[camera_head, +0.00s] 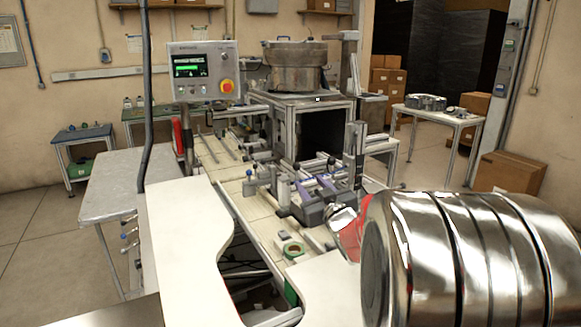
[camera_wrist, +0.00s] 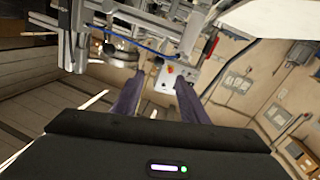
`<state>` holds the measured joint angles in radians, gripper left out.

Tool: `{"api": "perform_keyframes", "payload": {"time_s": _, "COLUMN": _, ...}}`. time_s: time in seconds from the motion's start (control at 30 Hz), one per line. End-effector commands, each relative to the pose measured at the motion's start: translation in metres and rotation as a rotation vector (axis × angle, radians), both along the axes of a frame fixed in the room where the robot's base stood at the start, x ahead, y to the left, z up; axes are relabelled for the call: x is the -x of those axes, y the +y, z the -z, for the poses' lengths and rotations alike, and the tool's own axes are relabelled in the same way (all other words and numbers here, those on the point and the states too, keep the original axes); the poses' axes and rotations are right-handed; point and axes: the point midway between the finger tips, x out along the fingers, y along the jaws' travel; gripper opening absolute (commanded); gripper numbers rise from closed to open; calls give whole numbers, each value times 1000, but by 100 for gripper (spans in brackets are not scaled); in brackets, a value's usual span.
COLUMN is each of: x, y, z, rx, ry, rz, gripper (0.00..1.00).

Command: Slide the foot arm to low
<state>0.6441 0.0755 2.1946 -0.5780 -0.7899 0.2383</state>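My gripper (camera_head: 309,184) is over the machine bench in the head view, its two purple fingers pointing toward the machine's rails and brackets. In the wrist view the fingers of my gripper (camera_wrist: 156,97) stand apart with nothing held between them. The bench machine (camera_head: 252,187) carries several small metal posts, knobs and slides near the fingers. I cannot tell which of these is the foot arm, nor its setting. My gripper and shiny arm hide part of the bench. I cannot tell whether a finger touches anything.
A control panel (camera_head: 202,72) with a green-lit screen and red button stands at the left. A metal bowl (camera_head: 295,66) sits on a frame behind the gripper. A side table (camera_head: 438,115) is at the right.

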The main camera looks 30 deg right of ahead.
Motion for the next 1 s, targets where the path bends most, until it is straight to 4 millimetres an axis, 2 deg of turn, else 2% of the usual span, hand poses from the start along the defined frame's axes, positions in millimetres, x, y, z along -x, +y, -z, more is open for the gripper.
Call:
{"api": "perform_keyframes", "payload": {"time_s": 0.27, "x": 0, "y": -2, "z": 0, "rx": 0, "ry": 2, "rz": 5, "gripper": 40}}
{"api": "perform_keyframes", "payload": {"time_s": 0.47, "x": -12, "y": -6, "z": 1, "rx": -1, "ry": 3, "rz": 6, "gripper": 40}}
{"api": "perform_keyframes", "payload": {"time_s": 1.0, "x": -80, "y": -24, "z": 1, "rx": -1, "ry": 3, "rz": 8, "gripper": 40}}
